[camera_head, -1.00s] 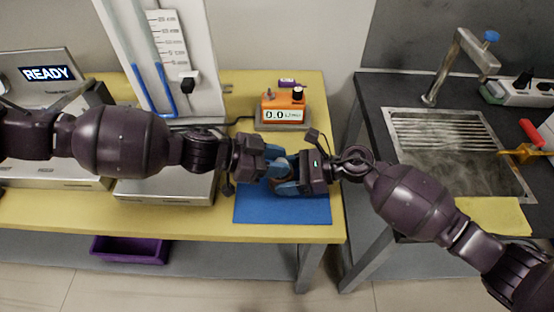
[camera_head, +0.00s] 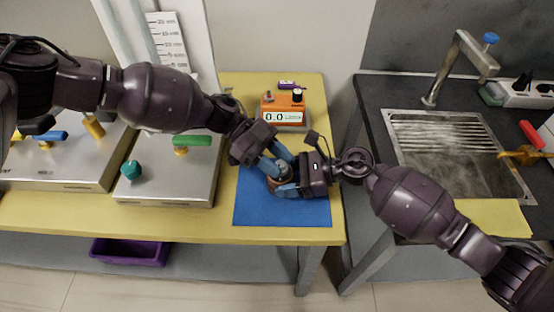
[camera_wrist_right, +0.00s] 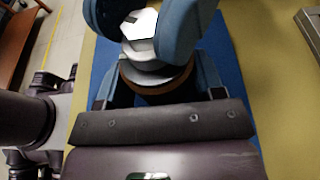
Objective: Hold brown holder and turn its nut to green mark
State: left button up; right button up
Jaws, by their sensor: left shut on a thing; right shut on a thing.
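The brown holder (camera_wrist_right: 158,92) stands on the blue mat (camera_head: 246,212). My right gripper (camera_head: 290,184) is shut on it from the right. In the right wrist view, a pale six-sided nut (camera_wrist_right: 140,24) tops a grey collar above the brown body. My left gripper (camera_head: 278,168) comes down from the upper left, with its blue fingers closed at the nut. In the head view the fingers hide most of the nut and holder. I cannot make out a green mark in either view.
An orange meter (camera_head: 284,108) reading 0.0 stands behind the mat. Steel boxes with coloured knobs (camera_head: 132,169) are to the left. A sink (camera_head: 450,150) is on the dark counter to the right. The mat's front part is clear.

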aim_at(278, 162)
pick_arm(q)
jog(key=shift+d+r+m+g, duration=0.1)
jog(key=shift+r+m+g, duration=0.1)
jog(key=shift+m+g, duration=0.15)
jog(key=o, duration=0.9)
jog(key=shift+f, duration=0.1)
jog(key=shift+o, duration=0.2)
notch_tip(278, 162, up, 10)
jog(key=shift+c, duration=0.2)
